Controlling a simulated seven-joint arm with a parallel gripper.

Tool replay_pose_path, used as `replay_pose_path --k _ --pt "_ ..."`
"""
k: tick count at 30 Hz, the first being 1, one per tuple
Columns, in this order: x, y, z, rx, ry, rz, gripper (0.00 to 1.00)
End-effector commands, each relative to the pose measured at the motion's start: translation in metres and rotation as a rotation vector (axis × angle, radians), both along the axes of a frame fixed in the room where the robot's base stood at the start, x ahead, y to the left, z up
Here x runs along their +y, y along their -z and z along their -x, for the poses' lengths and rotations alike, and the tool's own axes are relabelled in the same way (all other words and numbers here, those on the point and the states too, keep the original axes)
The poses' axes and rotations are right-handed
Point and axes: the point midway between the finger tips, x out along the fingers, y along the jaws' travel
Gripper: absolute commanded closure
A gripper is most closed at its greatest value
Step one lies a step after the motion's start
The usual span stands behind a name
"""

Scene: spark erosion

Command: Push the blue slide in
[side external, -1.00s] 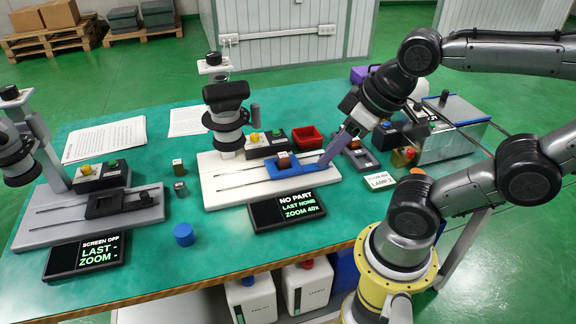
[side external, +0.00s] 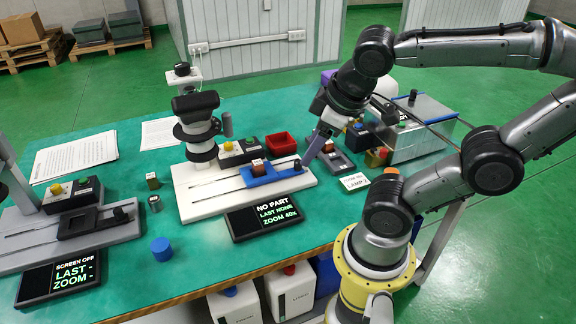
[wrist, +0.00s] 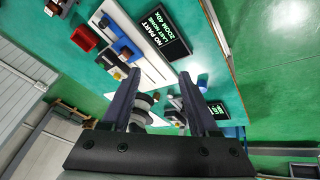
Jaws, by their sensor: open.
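The blue slide (side external: 277,177) lies on the white base (side external: 205,208) of the middle microscope, towards the base's right end. A brown block (side external: 258,166) sits on it, and a dark knob (side external: 297,165) stands at its right end. My gripper (side external: 304,164) points down at that right end, close to the knob; I cannot tell whether it touches. In the wrist view the fingers of my gripper (wrist: 160,74) are apart with nothing held between them. The blue slide (wrist: 122,41) shows beyond them, up and to the left. The screen (side external: 268,216) reads NO PART, LAST NONE, ZOOM 40x.
A red tray (side external: 281,143) and a button box (side external: 238,153) stand behind the slide. A grey fixture (side external: 335,160) is just right of my gripper. A second microscope base (side external: 40,248) is at the left. A blue cylinder (side external: 161,249) stands on open green table.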

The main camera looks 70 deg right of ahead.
Motion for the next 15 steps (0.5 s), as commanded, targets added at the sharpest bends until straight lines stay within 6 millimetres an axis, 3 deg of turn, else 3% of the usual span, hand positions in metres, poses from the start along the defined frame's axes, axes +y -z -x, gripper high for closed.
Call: replay_pose_path --k 6,15 --pt "-0.053 0.022 -0.017 0.303 -0.11 0.321 0.39" --pt "-0.104 0.059 -0.067 0.737 -0.403 0.744 0.39"
